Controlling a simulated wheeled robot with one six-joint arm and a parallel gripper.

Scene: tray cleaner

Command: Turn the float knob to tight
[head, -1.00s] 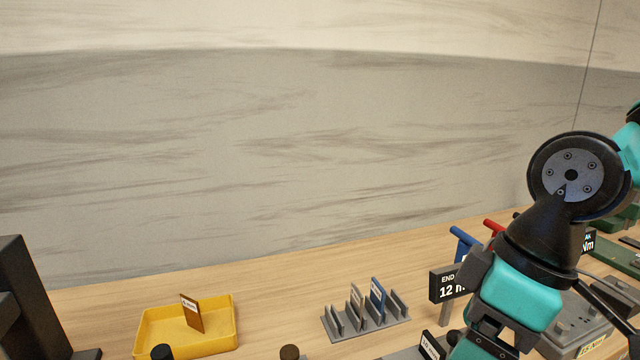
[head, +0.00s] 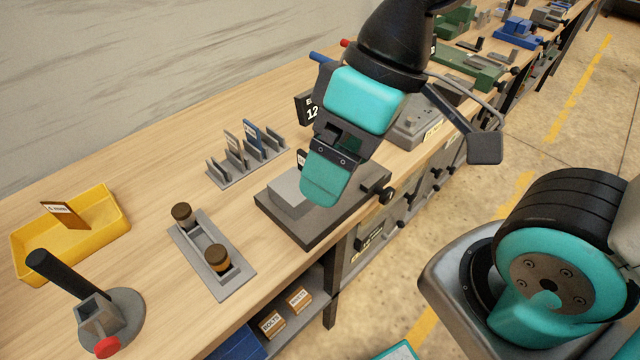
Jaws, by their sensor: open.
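My gripper (head: 325,190) points down over a dark flat fixture (head: 295,228) with a grey block (head: 288,196) on it, near the front edge of the bench. One teal finger shows clearly; the other is mostly hidden. It is open, with nothing seen held in it. A black round knob (head: 383,195) sticks out at the fixture's right end, just right of my gripper and apart from it. I cannot tell whether this is the float knob, and no tight mark is readable on it. My gripper hides part of the fixture.
A grey holder with two brown-capped pieces (head: 240,283), a yellow tray (head: 28,268), a slotted card rack (head: 222,180) and a black-handled stand (head: 127,304) are on the bench. A grey box (head: 410,132) stands behind my gripper. Open floor lies to the right.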

